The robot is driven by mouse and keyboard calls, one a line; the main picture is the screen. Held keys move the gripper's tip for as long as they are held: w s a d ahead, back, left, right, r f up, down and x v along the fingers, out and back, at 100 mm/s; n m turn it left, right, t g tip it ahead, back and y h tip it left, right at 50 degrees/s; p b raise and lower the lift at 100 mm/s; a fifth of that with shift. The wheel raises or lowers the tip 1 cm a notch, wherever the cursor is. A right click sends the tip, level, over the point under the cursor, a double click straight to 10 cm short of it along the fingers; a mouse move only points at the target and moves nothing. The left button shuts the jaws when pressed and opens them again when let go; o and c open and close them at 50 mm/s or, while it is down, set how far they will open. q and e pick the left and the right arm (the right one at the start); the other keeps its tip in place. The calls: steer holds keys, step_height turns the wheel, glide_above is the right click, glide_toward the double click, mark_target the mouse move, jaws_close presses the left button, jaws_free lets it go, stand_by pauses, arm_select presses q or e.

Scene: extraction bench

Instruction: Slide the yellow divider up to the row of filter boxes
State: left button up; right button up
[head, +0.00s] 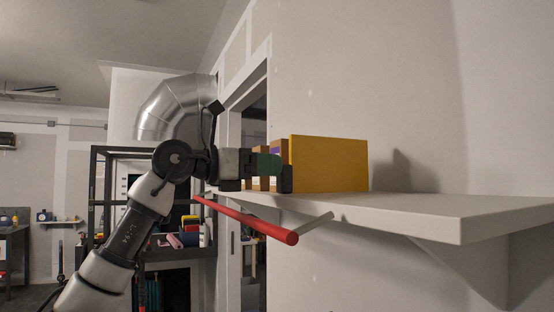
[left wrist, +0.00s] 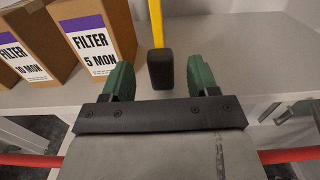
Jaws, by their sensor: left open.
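The yellow divider (head: 330,163) stands upright on the shelf. In the left wrist view it is a thin yellow strip (left wrist: 156,20) with a black block (left wrist: 160,69) at its front end. The filter boxes (left wrist: 95,38) stand in a row to its left there, with a gap of bare shelf between. In the head view the boxes (head: 279,152) are mostly hidden behind the divider and my gripper. My left gripper (head: 266,166) is open at the divider's front edge. Its green fingers stand on either side of the black block, apart from it. My right gripper is not in view.
The grey shelf (head: 440,209) is bare to the right of the divider in the head view. A red rail (head: 250,221) runs along below the shelf's front edge. A wall stands behind the shelf. A dark rack (head: 150,150) stands further back at left.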

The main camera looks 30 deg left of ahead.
arm_select(q)
steer(key=shift+p+x, duration=0.3)
steer(key=shift+x, duration=0.75)
steer(key=shift+w+d, duration=0.2)
steer(key=shift+w, duration=0.1)
steer(key=shift+c, duration=0.2)
